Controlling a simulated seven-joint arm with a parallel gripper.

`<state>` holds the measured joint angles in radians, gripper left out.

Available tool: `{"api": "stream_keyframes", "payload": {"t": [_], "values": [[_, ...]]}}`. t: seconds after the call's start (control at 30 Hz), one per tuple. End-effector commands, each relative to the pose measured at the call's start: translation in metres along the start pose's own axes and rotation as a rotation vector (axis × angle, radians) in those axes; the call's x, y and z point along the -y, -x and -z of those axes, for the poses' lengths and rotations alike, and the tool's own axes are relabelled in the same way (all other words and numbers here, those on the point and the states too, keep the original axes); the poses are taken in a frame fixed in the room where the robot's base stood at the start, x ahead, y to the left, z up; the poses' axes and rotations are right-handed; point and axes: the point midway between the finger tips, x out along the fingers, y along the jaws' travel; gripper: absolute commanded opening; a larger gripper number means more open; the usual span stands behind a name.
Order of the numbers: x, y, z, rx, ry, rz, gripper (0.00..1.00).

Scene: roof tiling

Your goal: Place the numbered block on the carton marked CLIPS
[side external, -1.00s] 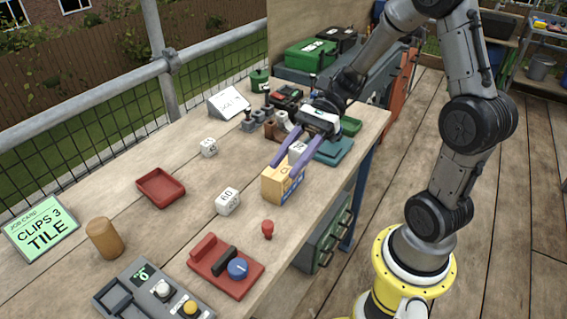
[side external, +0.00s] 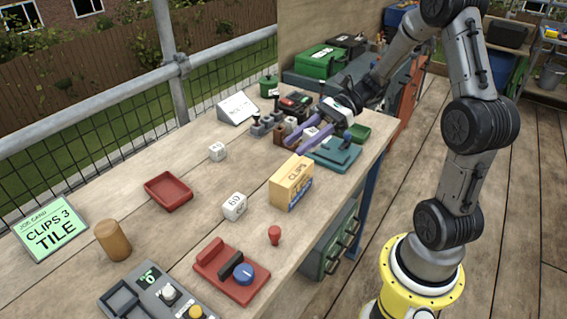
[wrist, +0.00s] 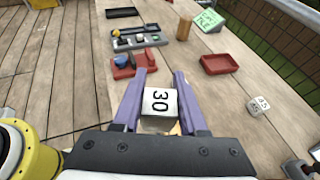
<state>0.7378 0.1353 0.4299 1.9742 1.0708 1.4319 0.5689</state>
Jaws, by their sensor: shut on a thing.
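My gripper (side external: 303,145) is shut on a white numbered block (side external: 311,133). In the wrist view the block (wrist: 159,105) reads 30 and sits between the purple fingers (wrist: 160,78). The tan carton marked CLIPS (side external: 291,183) stands upright on the bench. In the side view my gripper is behind and a little right of the carton, apart from it, near the teal device. No block shows on top of the carton. In the wrist view the held block and the gripper hide most of what is below.
A white block reading 60 (side external: 234,206) and another white block (side external: 217,151) stand on the bench. Near the carton are a red peg (side external: 274,235), a red device (side external: 231,272) and a teal device (side external: 333,156). A red tray (side external: 168,192) lies left. Bench between them is clear.

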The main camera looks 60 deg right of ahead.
Motion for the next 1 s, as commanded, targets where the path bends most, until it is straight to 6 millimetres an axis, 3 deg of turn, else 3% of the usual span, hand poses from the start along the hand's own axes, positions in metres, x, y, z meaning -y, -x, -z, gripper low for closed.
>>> {"api": "stream_keyframes", "payload": {"t": [0.2, 0.33, 0.57, 0.8, 1.0], "values": [[0.032, -0.023, 0.031, 0.001, -0.002, -0.003, 0.00], [0.043, -0.031, 0.042, 0.001, -0.001, -0.001, 0.00], [0.052, -0.038, 0.051, 0.000, 0.000, -0.001, 0.00], [0.053, -0.049, 0.079, 0.001, -0.001, 0.000, 0.00], [0.053, -0.049, 0.079, 0.000, 0.001, 0.001, 0.00]]}}
